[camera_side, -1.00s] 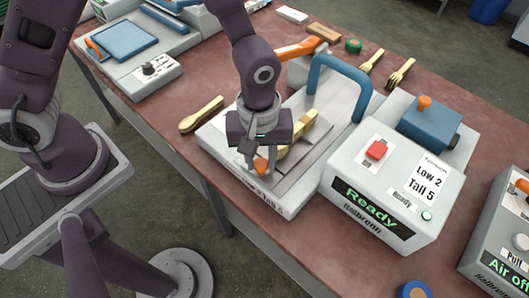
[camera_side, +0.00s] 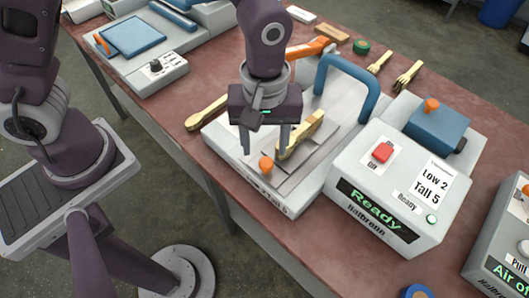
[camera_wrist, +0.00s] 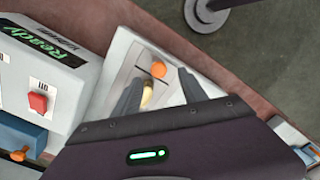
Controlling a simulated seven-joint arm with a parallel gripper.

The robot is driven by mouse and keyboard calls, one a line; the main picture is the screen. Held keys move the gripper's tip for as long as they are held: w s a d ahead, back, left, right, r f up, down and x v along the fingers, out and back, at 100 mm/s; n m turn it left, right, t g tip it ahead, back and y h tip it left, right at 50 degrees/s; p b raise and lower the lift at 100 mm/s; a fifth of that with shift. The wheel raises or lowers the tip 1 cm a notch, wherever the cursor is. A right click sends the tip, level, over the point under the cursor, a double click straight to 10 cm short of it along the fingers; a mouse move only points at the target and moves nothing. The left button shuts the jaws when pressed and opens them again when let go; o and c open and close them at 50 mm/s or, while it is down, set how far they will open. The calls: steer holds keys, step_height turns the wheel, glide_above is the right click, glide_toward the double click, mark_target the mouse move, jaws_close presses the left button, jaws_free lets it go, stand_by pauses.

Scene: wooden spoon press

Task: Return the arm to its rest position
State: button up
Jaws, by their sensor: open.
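My gripper (camera_side: 265,148) is open, with its two fingers apart and pointing down above the front part of the press. In the wrist view my gripper (camera_wrist: 160,92) also shows both fingers spread. A wooden spoon or fork (camera_side: 301,134) lies in the press on the grey plate, close behind the fingers; its end (camera_wrist: 147,98) shows between them in the wrist view. An orange knob (camera_side: 266,164) sits at the press's front edge, and in the wrist view the knob (camera_wrist: 158,69) is beyond the fingertips. The press (camera_side: 225,138) has a blue arched handle (camera_side: 348,72).
A control box (camera_side: 388,195) reading "Ready" stands right of the press, with a red button (camera_side: 382,152). A wooden spoon (camera_side: 206,113) lies left of the press. Wooden forks (camera_side: 407,74) lie behind it. Another machine (camera_side: 508,235) stands at the right edge.

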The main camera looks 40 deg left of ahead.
steer(key=shift+r, duration=0.6)
steer(key=shift+a+r, duration=0.15)
steer(key=shift+r, duration=0.15)
steer(key=a+r+m+t+h, duration=0.1)
steer(key=a+r+m+t, duration=0.1)
steer(key=a+r, duration=0.45)
steer(key=s+a+r+m+t+y, duration=0.1)
steer(key=s+a+r+m+t, duration=0.2)
steer(key=s+a+r+m, duration=0.4)
steer(key=s+a+r, duration=0.2)
steer(key=s+r, duration=0.1)
steer(key=s, duration=0.1)
steer(key=shift+s+r+t, duration=0.3)
steer(key=shift+s+r, duration=0.05)
